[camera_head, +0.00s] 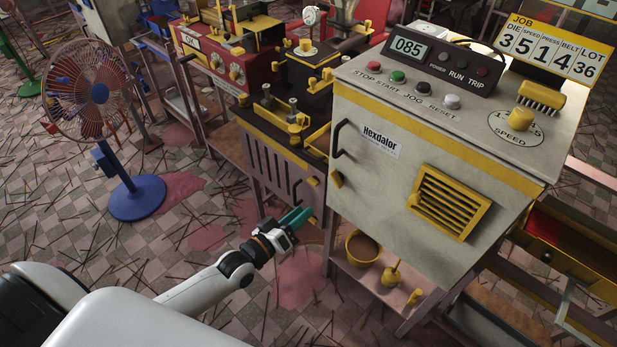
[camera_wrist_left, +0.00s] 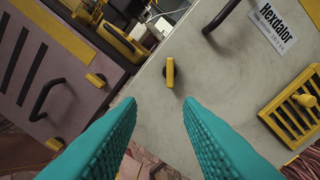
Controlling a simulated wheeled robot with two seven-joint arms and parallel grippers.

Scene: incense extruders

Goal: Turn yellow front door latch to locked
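The yellow latch (camera_head: 336,179) is a small bar on the left side of the pale Hexdalor cabinet door (camera_head: 375,200), below the dark handle (camera_head: 341,139). My left gripper (camera_head: 298,218) has teal fingers and is below and left of the latch. In the left wrist view its fingers (camera_wrist_left: 158,103) are apart with nothing between them. My right gripper is not in view.
A darker cabinet (camera_head: 275,165) with its own yellow latch (camera_head: 312,181) and handle stands close on the left. A yellow vent (camera_head: 449,201) sits right on the pale door. A yellow pot (camera_head: 362,248) stands on the shelf below. A fan (camera_head: 97,95) stands at far left.

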